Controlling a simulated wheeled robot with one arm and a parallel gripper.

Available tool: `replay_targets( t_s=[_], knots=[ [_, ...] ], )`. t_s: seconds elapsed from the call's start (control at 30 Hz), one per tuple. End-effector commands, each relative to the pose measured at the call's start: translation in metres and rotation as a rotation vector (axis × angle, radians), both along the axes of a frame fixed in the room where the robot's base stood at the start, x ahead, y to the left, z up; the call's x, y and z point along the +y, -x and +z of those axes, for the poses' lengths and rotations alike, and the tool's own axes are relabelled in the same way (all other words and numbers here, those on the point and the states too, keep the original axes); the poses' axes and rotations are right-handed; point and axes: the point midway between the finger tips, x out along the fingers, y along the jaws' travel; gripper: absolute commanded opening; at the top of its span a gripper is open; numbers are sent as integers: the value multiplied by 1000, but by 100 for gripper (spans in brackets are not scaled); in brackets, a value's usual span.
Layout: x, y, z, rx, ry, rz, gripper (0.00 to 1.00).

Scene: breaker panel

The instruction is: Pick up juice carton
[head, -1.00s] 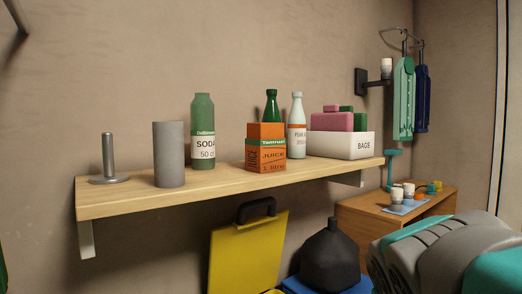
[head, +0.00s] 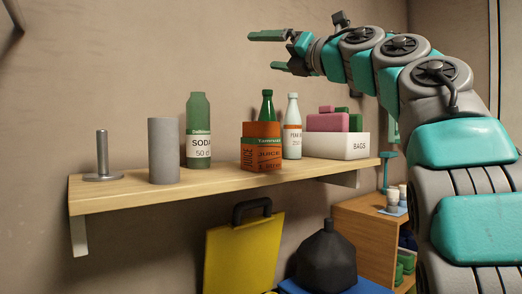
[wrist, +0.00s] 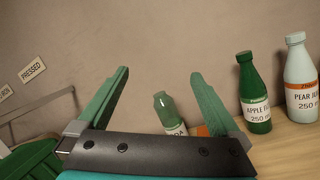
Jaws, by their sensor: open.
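The juice carton (head: 261,148) is an orange-brown box with a green band and "JUICE" lettering. It stands upright on the wooden shelf (head: 130,193), in front of a green bottle. My gripper (head: 262,51) is open and empty, above the shelf and higher than the carton, not touching it. In the wrist view my two green fingers (wrist: 160,85) are spread apart. A small orange patch, probably the carton (wrist: 202,131), shows beside the right finger there; the rest is hidden.
A green soda bottle (head: 198,132), a grey cylinder (head: 163,150) and a metal post (head: 102,155) stand left of the carton. A dark green bottle (head: 267,106), a pear bottle (head: 292,128) and a white bin (head: 340,146) stand behind and right. Space above the shelf's left is free.

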Motion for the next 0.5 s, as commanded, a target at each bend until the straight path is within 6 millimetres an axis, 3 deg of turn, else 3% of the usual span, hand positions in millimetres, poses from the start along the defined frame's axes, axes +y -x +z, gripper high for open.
replay_targets(
  t_s=[0.13, 0.3, 0.5],
  knots=[
    [9, -8, -65, 30, 366, -2, 100],
    [-11, -16, -126, 101, 658, -36, 100],
    [-31, -18, -158, 157, 802, -62, 100]
  ],
)
